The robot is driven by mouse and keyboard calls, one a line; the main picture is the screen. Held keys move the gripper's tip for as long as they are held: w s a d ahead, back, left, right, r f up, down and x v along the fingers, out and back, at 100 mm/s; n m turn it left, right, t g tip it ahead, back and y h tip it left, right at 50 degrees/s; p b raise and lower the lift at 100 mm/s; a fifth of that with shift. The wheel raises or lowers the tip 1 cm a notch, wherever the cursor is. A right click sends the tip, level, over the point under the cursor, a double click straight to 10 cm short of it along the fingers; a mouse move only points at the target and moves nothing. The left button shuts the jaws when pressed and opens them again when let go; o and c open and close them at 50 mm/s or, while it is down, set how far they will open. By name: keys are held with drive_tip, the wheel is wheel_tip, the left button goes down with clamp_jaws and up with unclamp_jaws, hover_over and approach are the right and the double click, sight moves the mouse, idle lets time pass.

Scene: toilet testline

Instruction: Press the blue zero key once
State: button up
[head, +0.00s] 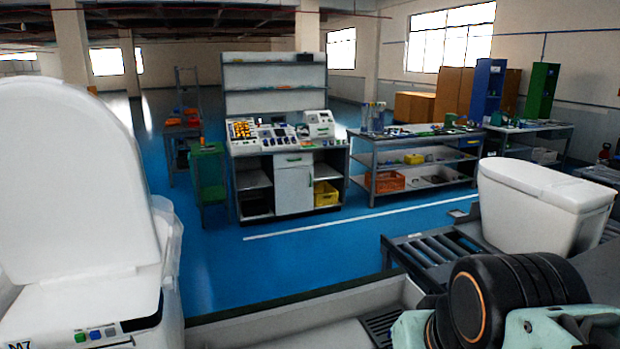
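A small panel with coloured keys shows at the bottom left, on the front of a white unit marked M7 below a raised white toilet lid (75,190). On it are a green key (80,337), a blue key (95,334) and another bluish key (110,331) beside a dark display (140,318). The key markings are too small to read, so I cannot tell which is zero. Part of my arm, black and pale teal, shows at the bottom right, well apart from the panel. My gripper's fingers are not in view.
A white cistern (545,205) stands on a roller conveyor (430,250) at the right. A console bench (290,150) stands behind, with a grey workbench (415,150) beside it. A green stand (208,175) is left of the console. Blue floor (225,260) lies open between.

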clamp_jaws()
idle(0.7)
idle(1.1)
